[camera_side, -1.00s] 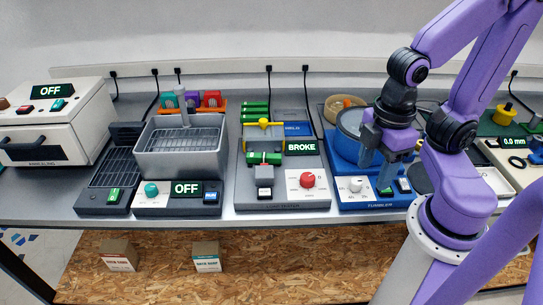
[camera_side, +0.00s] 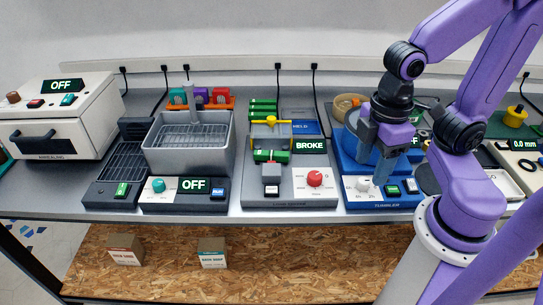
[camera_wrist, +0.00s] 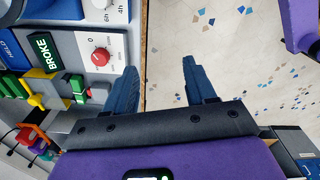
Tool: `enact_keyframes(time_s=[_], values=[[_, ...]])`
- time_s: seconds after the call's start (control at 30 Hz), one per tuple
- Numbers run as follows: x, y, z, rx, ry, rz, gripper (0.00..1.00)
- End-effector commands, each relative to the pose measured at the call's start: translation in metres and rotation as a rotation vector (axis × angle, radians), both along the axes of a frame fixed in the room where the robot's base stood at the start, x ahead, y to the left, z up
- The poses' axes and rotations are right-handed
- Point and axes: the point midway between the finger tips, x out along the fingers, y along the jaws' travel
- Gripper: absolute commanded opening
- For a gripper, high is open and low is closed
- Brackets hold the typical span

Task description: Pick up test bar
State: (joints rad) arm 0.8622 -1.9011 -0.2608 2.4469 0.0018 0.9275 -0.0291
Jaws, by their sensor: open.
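The load tester (camera_side: 252,180) stands mid-bench with its display (camera_side: 311,146) reading BROKE. A green bar piece (camera_side: 271,156) lies across it, below a yellow-handled clamp (camera_side: 271,122). Several green bars (camera_side: 263,108) lie stacked behind it. In the wrist view, green pieces (camera_wrist: 78,84) show beside the yellow handle (camera_wrist: 42,74) at left; whether the bar is broken is hard to tell.
The tumbler (camera_side: 401,201) with its knob is beneath my gripper. A grey basin (camera_side: 188,150) and an annealing oven (camera_side: 62,118) stand at left. The tester's red knob (camera_side: 314,179) rises at its front. Small boxes (camera_side: 212,252) sit on the lower shelf.

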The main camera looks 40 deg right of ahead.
Motion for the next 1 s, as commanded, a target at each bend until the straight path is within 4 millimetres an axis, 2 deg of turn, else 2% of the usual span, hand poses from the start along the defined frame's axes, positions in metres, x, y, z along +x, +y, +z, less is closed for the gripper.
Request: enact_keyframes(time_s=[0.2,0.47,0.7,0.8,1.0], values=[[0.065,0.022,0.011,-0.007,0.002,-0.09,0.55],[0.15,0.028,0.019,-0.015,0.006,-0.197,0.55],[0.227,0.013,0.02,-0.02,0.012,-0.295,0.55],[0.253,0.002,0.019,-0.021,0.015,-0.33,0.55],[0.283,-0.015,0.018,-0.022,0.017,-0.372,0.55]])
